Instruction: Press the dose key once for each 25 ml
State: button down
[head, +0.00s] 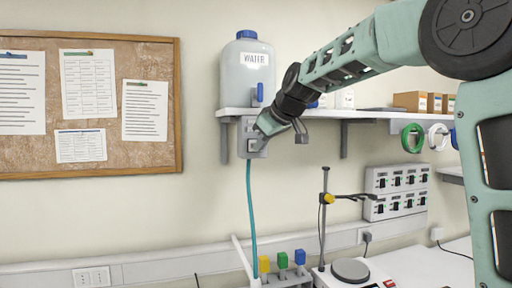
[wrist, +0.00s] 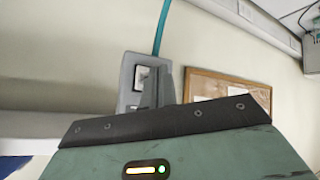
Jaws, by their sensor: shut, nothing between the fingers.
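A grey dosing box (head: 245,124) hangs below the shelf under a blue-capped tank marked WATER (head: 242,82). A teal hose (head: 251,205) runs down from it. The box also shows in the wrist view (wrist: 127,77), with a dark-and-light key (wrist: 141,78) on its face. My gripper (head: 260,132) is shut and empty, its tips right at the front of the box. In the wrist view, my gripper (wrist: 164,82) overlaps the key's right side. I cannot tell whether the tips touch the key or whether it is pressed in. No volume reading is legible.
The shelf (head: 355,114) carries boxes at the right. Below stand a clamp stand (head: 323,215), colored blocks on a rack (head: 283,262), a round-plated device (head: 350,271) and a switch panel (head: 397,192). A corkboard (head: 100,163) hangs at the left.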

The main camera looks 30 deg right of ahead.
jog(key=shift+w, duration=0.1)
jog(key=shift+w, duration=0.3)
jog(key=shift+w+d, duration=0.15)
jog(key=shift+w, duration=0.35)
dwell(0.8)
jog(key=shift+s, duration=0.1)
jog(key=shift+s+a+b, duration=0.2)
jog(key=shift+s+b, duration=0.2)
jog(key=shift+s, duration=0.45)
jog(key=shift+s+a+b, duration=0.25)
jog(key=shift+s+b, duration=0.35)
jog(key=shift+s, duration=0.65)
jog(key=shift+s+a+b, duration=0.25)
jog(key=shift+s+b, duration=0.3)
jog(key=shift+s, duration=0.65)
